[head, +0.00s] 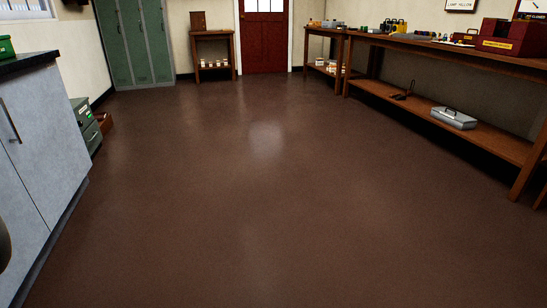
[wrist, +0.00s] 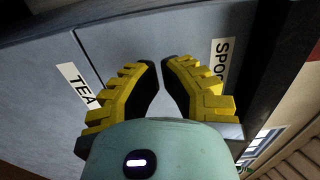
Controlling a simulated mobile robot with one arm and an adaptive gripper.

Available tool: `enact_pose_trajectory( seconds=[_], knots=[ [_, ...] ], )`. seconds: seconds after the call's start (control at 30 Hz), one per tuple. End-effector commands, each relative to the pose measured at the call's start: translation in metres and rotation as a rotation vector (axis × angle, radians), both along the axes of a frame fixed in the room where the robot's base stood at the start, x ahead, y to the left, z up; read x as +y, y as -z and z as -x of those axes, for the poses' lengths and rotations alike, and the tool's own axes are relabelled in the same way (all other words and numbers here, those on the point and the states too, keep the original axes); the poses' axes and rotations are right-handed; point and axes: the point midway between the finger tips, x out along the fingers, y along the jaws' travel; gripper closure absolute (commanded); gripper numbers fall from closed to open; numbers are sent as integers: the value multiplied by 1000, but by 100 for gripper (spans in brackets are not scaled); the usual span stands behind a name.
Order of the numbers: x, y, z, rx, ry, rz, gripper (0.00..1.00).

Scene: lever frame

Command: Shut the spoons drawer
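The spoons drawer front (wrist: 199,52) is a grey panel in the wrist view, with a white label partly hidden by my right finger; only "SPOO" or so shows. How far the drawer stands out cannot be told. My gripper (wrist: 161,64) has yellow fingers with black pads, nearly meeting at the tips, with nothing seen between them. It points at the grey fronts near the label; contact cannot be told. The head view shows neither the gripper's fingers nor the labelled drawer.
A panel labelled "TEA" (wrist: 72,84) lies left of a seam in the wrist view. A dark counter edge (wrist: 283,62) runs along the right. In the head view, a grey cabinet (head: 42,140) stands at the left, a long workbench (head: 440,48) at the right. The brown floor (head: 290,190) between is clear.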

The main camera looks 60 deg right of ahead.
Motion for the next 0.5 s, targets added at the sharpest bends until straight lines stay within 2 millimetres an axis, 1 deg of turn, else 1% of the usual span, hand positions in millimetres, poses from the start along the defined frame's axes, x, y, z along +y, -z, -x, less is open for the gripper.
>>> enact_pose_trajectory(
  seconds=[0.03,0.1,0.37,0.5],
  knots=[
    [-5,-3,-1,4,6,2,100],
    [-9,1,3,5,3,4,100],
    [-25,-4,13,2,12,-3,100],
    [-30,-1,23,2,3,-1,100]
  ],
)
